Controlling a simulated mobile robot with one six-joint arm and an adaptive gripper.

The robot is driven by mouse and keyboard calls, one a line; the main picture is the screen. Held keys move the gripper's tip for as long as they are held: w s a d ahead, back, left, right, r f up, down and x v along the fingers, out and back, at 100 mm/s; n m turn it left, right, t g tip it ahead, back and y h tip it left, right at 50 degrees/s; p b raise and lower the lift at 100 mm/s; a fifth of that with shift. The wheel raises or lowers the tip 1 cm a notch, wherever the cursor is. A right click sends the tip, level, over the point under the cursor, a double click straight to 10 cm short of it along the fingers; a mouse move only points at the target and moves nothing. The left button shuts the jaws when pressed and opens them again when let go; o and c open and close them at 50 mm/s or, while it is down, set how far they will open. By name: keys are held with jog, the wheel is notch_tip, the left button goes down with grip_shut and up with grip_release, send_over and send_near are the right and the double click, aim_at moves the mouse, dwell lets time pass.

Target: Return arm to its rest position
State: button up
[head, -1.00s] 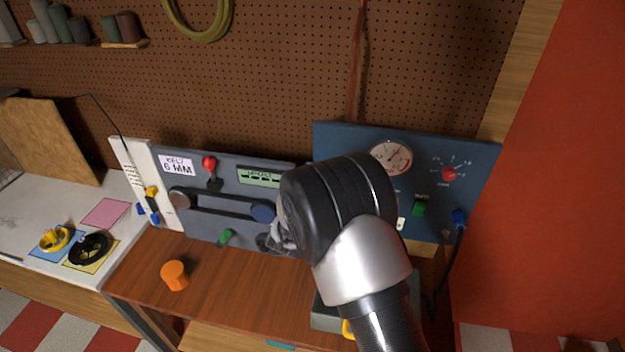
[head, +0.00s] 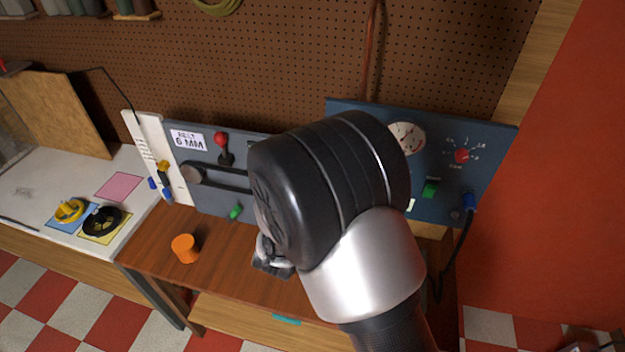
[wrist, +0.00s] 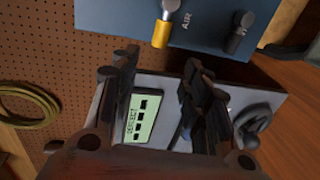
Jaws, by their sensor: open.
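My arm rises from the bottom right of the head view, its black and silver joints covering the middle of the bench. My gripper (head: 272,258) shows only in part in the head view, low over the wooden bench top (head: 225,270) and left of the large black joint. In the wrist view my gripper (wrist: 160,95) has its two dark fingers spread apart with nothing between them. Behind them is the grey panel with a green display (wrist: 133,118) that reads REJECT.
An orange cylinder (head: 185,248) stands on the bench left of my gripper. The grey belt panel (head: 200,195) and blue gauge panel (head: 470,160) line the back. The white table (head: 35,215) at left holds a yellow ring part (head: 70,210) and black rotor part (head: 102,220).

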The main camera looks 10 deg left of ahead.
jog(key=shift+w, duration=0.1)
dwell(0.3)
jog(key=s+d+r+m+g+y+b, duration=0.35)
jog(key=s+d+m+g+b, duration=0.2)
jog(key=d+m+b, duration=0.35)
jog(key=s+d+f+m+g+h+b, duration=0.1)
jog(key=s+d+f+m+b, duration=0.3)
jog(key=s+d, duration=0.5)
jog(key=s+d+f+m+g+h+b, duration=0.2)
jog(key=s+d+f+m+g+b, duration=0.2)
jog(key=s+d, duration=0.5)
jog(key=s, duration=0.8)
jog(key=shift+s+m+g, duration=0.35)
jog(key=shift+m, duration=0.05)
